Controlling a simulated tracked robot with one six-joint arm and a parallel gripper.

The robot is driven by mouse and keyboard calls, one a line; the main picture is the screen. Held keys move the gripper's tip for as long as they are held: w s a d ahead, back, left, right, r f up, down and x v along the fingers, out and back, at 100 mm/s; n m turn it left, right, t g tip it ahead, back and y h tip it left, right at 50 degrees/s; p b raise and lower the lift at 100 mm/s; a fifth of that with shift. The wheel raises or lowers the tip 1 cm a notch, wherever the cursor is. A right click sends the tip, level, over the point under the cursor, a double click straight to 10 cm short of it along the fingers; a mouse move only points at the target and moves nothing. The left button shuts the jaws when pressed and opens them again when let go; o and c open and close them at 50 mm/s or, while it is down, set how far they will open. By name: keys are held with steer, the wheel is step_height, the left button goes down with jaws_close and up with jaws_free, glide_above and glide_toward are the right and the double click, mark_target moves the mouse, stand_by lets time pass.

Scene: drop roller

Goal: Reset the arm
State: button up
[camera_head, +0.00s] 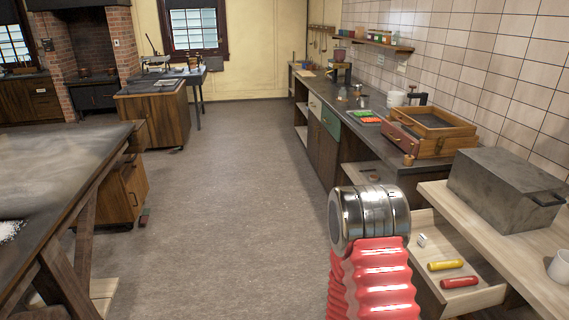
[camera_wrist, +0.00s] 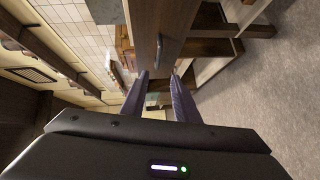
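My gripper (camera_wrist: 159,74) shows in the wrist view with its two dark fingers apart. Nothing is seen held between them. Beyond the fingertips is a brown wooden front with a metal handle (camera_wrist: 159,48); I cannot tell how far off it is. In the head view, my red ribbed arm with its shiny metal joint rises at the lower middle right, beside the open drawer (camera_head: 492,296). The gripper itself is not visible there.
The drawer holds a yellow roller (camera_head: 446,265), a red roller (camera_head: 459,282) and a small metallic piece (camera_head: 422,240). A grey metal box (camera_head: 505,188) stands on the right counter. A dark table (camera_head: 60,165) stands left. The floor (camera_head: 235,180) between is clear.

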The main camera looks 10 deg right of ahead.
steer(key=s+a+f+m+g+y, duration=0.3)
steer(key=a+f+m+g+y, duration=0.15)
steer(key=f, duration=0.75)
steer(key=s+a+r+m+g+y, duration=0.3)
steer(key=a+y, duration=0.3)
steer(key=a, duration=0.4)
steer(key=s+a+r, duration=0.1)
steer(key=s+r, duration=0.4)
steer(key=r, duration=0.7)
steer(key=s+a+r, duration=0.2)
steer(key=s+r, duration=0.3)
steer(key=r, duration=0.6)
steer(key=s+a+r+t, duration=0.1)
steer(key=s+r, duration=0.4)
steer(key=r, duration=0.7)
steer(key=shift+a+r+y, duration=0.3)
steer(key=shift+a+y, duration=0.05)
